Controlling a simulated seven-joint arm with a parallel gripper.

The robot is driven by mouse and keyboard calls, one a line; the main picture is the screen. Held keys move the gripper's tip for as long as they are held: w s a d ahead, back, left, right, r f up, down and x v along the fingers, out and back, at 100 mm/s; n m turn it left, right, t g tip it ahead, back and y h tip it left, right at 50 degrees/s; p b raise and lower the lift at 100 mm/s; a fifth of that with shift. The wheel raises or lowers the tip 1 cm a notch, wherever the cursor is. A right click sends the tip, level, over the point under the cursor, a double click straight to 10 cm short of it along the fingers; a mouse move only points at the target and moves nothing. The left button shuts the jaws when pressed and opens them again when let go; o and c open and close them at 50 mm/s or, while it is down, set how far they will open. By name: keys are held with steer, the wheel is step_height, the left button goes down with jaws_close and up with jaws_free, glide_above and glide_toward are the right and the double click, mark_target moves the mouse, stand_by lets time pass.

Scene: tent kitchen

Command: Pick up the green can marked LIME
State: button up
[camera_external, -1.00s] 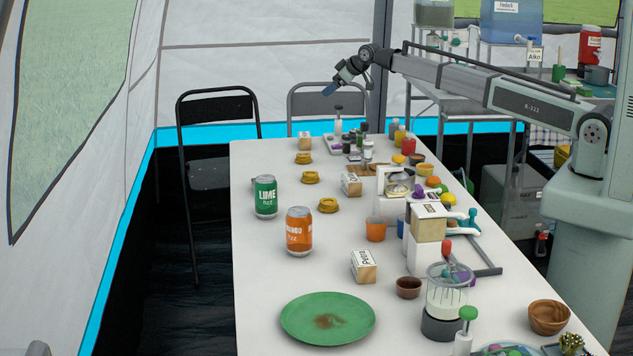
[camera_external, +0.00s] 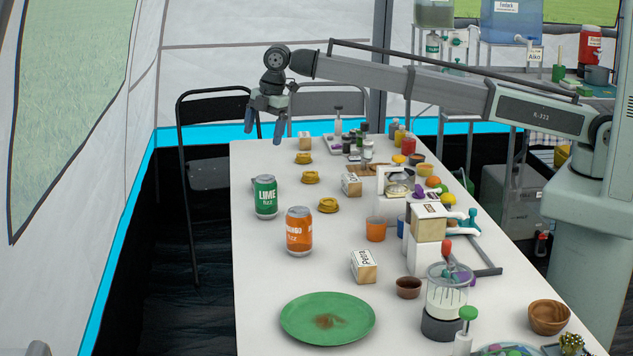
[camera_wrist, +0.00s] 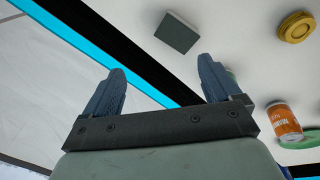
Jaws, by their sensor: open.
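The green can marked LIME (camera_external: 265,197) stands upright on the white table (camera_external: 255,300), near its left edge, in the external view. My gripper (camera_external: 264,135) is open and empty, high above the table's far left end, beyond the can and apart from it. Its two fingers hang downward. In the wrist view my gripper (camera_wrist: 162,66) also shows open with nothing between the fingers. I cannot make out the green can there; a finger may hide it.
An orange can (camera_external: 299,231) stands close in front of the green can; it also shows in the wrist view (camera_wrist: 284,122). Yellow ring-shaped items (camera_external: 328,205) lie to the right. A green plate (camera_external: 327,318) is nearer.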

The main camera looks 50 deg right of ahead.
mark_target(266, 195)
steer(key=s+a+n, duration=0.1)
steer(key=s+a, duration=0.2)
steer(key=a, duration=0.1)
steer(key=s+a+r+n+g, duration=0.1)
steer(key=s+a+n, duration=0.1)
steer(key=s+a, duration=0.2)
steer(key=s+a+n+g+h, duration=0.1)
steer(key=s+a, duration=0.3)
steer(key=a, duration=0.1)
steer(key=shift+s+r+n, duration=0.2)
steer(key=shift+r+n, duration=0.1)
steer(key=shift+r, duration=0.1)
steer(key=shift+s+f, duration=0.1)
steer(key=shift+f, duration=0.45)
step_height(266, 195, down, 13)
steer(key=shift+d+r, duration=0.15)
steer(key=c, duration=1.1)
